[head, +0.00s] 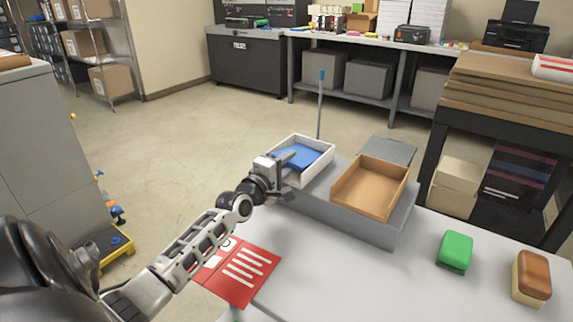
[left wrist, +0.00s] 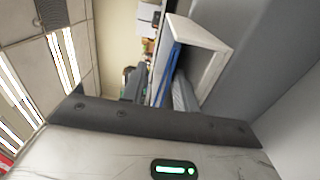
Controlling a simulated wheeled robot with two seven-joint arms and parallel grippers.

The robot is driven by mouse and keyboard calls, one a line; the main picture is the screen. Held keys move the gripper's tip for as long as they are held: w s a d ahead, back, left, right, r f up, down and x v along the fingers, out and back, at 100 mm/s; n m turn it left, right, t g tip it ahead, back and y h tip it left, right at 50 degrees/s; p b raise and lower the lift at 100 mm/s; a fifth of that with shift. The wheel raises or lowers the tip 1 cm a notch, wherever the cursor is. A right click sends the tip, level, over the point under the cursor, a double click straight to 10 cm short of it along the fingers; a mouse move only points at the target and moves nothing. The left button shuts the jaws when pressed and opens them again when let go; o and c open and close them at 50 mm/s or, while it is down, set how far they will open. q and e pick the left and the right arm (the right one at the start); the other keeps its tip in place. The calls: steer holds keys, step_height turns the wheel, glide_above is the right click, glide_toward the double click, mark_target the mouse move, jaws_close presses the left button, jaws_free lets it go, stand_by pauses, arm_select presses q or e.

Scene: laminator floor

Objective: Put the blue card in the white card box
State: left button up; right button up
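The white card box (head: 325,165) stands on the far left part of the grey riser on the table. The blue card (head: 298,154) lies inside it, slightly tilted. My left gripper (head: 292,160) is at the near left side of the box, with its fingers over the card. In the left wrist view the fingers (left wrist: 160,92) stand apart, and blue of the card (left wrist: 168,68) shows between them beside the white box wall (left wrist: 205,38). Whether a finger touches the card is hard to tell. My right gripper is not in view.
A brown open tray (head: 370,187) stands right of the white box on the grey riser (head: 335,215). A red sheet (head: 240,272) lies near the table's front left. A green block (head: 455,251) and a brown-and-tan block (head: 531,277) sit at right. The table middle is clear.

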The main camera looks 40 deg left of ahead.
arm_select(q)
steer(key=shift+s+f, duration=0.15)
steer(key=shift+f, duration=0.15)
steer(key=shift+s+d, duration=0.1)
steer(key=shift+s, duration=0.2)
steer(key=s+d, duration=0.1)
steer(key=s, duration=1.4)
steer(key=shift+d+r+b, duration=0.25)
steer(key=shift+d+b, duration=0.05)
steer(key=shift+b, duration=0.1)
